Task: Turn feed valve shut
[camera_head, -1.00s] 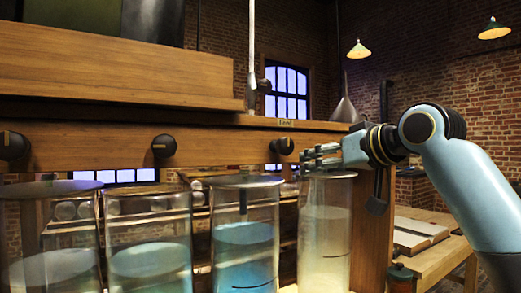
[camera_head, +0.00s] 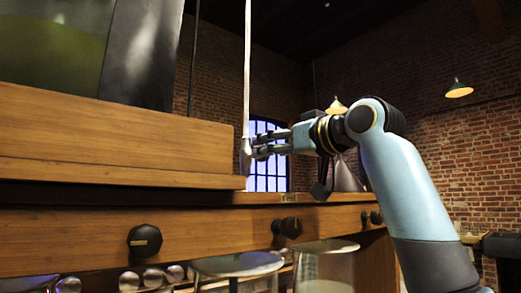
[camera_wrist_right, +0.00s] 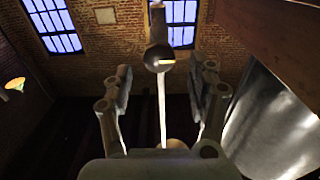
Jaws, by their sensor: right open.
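The feed valve is a dark round knob (camera_head: 245,152) with a handle, on the thin vertical pipe (camera_head: 247,60) above a small plate reading "Feed" (camera_head: 289,196). In the right wrist view the knob (camera_wrist_right: 159,57) is round and dark with a pale mark. My right gripper (camera_head: 262,143) is open, with its fingertips close to the knob from the right. In the wrist view its two fingers stand apart, one on each side of the pipe's line. I cannot tell whether they touch the knob. My left gripper is not in view.
A wooden shelf (camera_head: 110,140) with a dark green tank (camera_head: 50,50) stands at the left. Black dials (camera_head: 145,241) sit on the beam (camera_head: 70,250) below. Glass jars (camera_head: 325,262) stand at the bottom. A pale, shiny surface (camera_wrist_right: 268,128) is close by at right in the wrist view.

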